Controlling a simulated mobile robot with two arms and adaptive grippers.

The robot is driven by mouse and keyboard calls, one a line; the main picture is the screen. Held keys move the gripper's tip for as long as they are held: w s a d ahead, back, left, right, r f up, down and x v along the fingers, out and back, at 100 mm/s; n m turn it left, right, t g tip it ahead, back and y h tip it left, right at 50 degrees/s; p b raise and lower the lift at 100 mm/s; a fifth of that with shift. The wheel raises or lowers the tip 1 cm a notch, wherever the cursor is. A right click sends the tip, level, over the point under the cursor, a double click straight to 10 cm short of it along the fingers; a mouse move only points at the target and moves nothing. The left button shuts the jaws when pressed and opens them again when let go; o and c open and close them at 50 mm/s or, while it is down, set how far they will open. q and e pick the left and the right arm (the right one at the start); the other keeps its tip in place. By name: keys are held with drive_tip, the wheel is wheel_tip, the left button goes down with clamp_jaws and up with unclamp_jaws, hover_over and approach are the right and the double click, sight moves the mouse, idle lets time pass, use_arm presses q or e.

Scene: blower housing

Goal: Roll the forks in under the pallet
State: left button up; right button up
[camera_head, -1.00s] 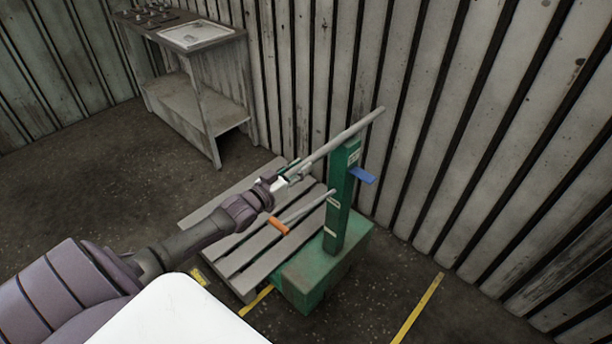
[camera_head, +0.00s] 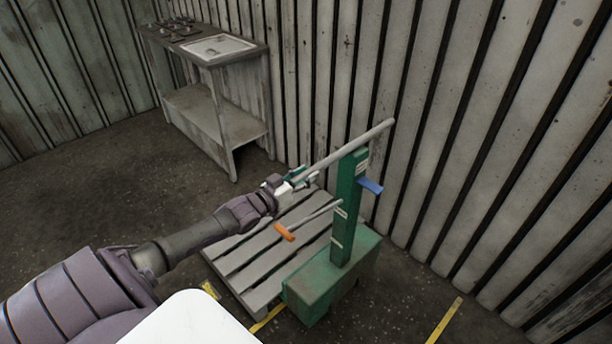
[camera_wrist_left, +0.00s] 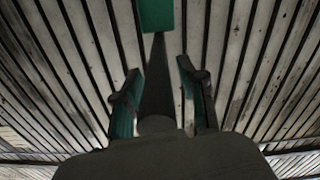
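A green pallet truck (camera_head: 330,285) stands at the right end of a grey slatted pallet (camera_head: 240,262), its body close against the slats. Its forks are hidden from view. A green post (camera_head: 346,215) rises from the body, with a long grey handle bar (camera_head: 350,143) at its top, a blue lever (camera_head: 370,186) and a rod with an orange grip (camera_head: 284,232). My left gripper (camera_head: 300,180) is at the left end of the bar. My right gripper is not in view.
A ribbed wall (camera_head: 470,150) runs close behind the truck. A worn bench with a sink (camera_head: 215,47) stands at the back left. Yellow floor lines (camera_head: 444,320) lie near the truck and pallet. The floor left of the pallet is clear.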

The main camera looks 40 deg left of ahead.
use_arm(q)
drive_tip(key=shift+o, duration=0.2)
drive_tip(key=s+a, duration=0.1)
drive_tip(key=s, duration=1.1)
drive_tip(key=shift+a, duration=0.35)
